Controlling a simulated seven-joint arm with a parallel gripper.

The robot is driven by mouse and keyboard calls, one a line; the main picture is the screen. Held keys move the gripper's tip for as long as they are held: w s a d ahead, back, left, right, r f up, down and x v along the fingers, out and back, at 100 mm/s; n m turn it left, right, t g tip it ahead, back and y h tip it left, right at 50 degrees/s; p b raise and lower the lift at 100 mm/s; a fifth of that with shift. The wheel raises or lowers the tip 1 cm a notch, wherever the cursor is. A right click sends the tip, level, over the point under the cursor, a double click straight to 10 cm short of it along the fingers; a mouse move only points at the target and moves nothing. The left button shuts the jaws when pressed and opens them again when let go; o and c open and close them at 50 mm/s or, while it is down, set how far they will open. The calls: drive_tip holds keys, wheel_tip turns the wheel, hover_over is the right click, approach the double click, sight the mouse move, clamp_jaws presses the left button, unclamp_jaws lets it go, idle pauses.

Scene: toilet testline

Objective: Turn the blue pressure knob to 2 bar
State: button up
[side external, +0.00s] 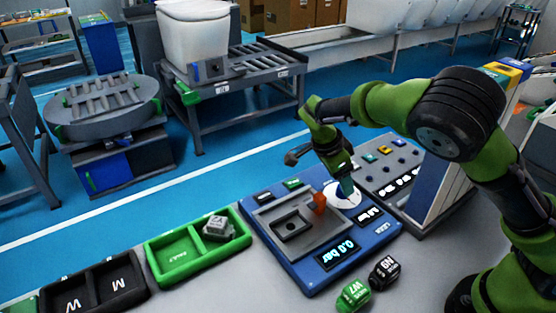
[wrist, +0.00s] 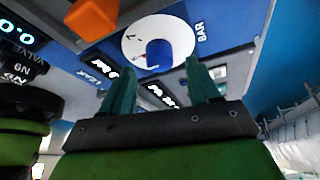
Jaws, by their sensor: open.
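The blue pressure knob (wrist: 158,54) sits on a round white dial (wrist: 130,43) marked BAR, in the wrist view. The dial also shows in the side view (side external: 352,202), on the right part of the blue test panel (side external: 293,270); the knob is mostly hidden there by my gripper. My gripper (side external: 345,190) points down over the dial. In the wrist view its two green fingers (wrist: 160,82) are apart and empty, and the knob appears between and just beyond their tips. I cannot tell whether they touch it. The panel display (side external: 338,252) reads 0.0 bar.
An orange part (side external: 320,202) stands close to the dial. A green tray (side external: 172,268) holds a grey block (side external: 218,228). A grey panel with small knobs (side external: 378,165) lies behind.

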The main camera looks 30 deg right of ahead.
drive_tip(key=shift+x, duration=1.35)
drive_tip(key=shift+c, duration=0.3)
drive_tip(key=c, duration=1)
